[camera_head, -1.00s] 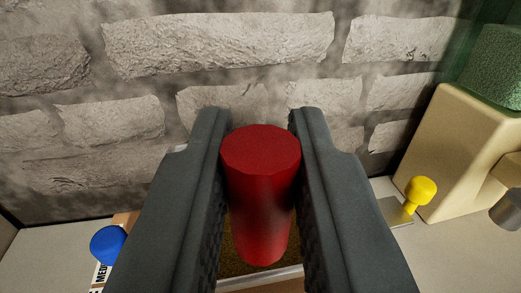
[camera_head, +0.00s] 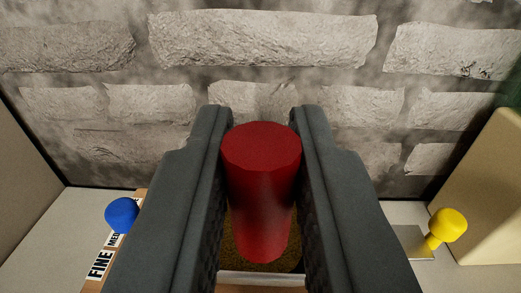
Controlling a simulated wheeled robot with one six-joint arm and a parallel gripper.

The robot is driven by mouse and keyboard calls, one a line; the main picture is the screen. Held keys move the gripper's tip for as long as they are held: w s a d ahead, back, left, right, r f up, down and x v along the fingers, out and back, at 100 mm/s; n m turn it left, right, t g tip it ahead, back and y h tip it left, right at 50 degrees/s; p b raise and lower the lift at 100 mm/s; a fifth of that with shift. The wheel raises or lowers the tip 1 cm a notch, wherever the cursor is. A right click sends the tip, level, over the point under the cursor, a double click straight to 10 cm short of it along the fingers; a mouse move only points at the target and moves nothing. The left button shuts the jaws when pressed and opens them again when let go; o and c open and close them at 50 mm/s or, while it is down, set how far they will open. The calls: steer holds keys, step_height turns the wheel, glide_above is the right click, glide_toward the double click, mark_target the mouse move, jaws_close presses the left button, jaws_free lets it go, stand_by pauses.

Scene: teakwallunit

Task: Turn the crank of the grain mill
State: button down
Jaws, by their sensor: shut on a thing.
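My gripper (camera_head: 261,115) is shut on a red cylindrical handle (camera_head: 261,190), which looks like the crank knob of the grain mill. The handle stands upright between the two dark fingers, its flat top near the fingertips. The crank arm under the handle is hidden. Below it shows part of the mill's hopper with brown grain (camera_head: 262,248) and a pale front rim. A blue knob (camera_head: 122,214) is at the lower left, beside a label reading FINE and MED (camera_head: 101,262). A yellow knob (camera_head: 447,226) on a grey plate is at the lower right.
A grey brick wall (camera_head: 262,45) stands close behind the mill. A beige block-shaped object (camera_head: 485,190) is at the right edge. A plain panel (camera_head: 25,170) bounds the left. Pale counter (camera_head: 45,235) is free at the left.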

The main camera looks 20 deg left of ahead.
steer(key=n+g+y, duration=0.1)
steer(key=d+n+y, duration=0.1)
steer(key=y, duration=0.1)
steer(key=shift+w+g, duration=0.35)
steer(key=shift+g, duration=0.05)
steer(key=n+g+y, duration=0.2)
steer(key=y, duration=0.1)
steer(key=w+n+g+y, duration=0.1)
steer(key=n, duration=0.1)
steer(key=shift+d+f+g+y, duration=0.1)
steer(key=shift+d+g+y, duration=0.2)
steer(key=shift+d, duration=0.05)
steer(key=n+g+y, duration=0.1)
steer(key=g, duration=0.1)
steer(key=w+n+g+y, duration=0.1)
steer(key=n+g, duration=0.1)
steer(key=g, duration=0.1)
steer(key=n+g+y, duration=0.1)
steer(key=n+g, duration=0.1)
steer(key=shift+w+d+y, duration=0.15)
steer(key=shift+w+y, duration=0.15)
steer(key=shift+w, duration=0.1)
steer(key=shift+n+g, duration=0.3)
steer(key=shift+g, duration=0.2)
steer(key=c, duration=1.4)
jaws_free()
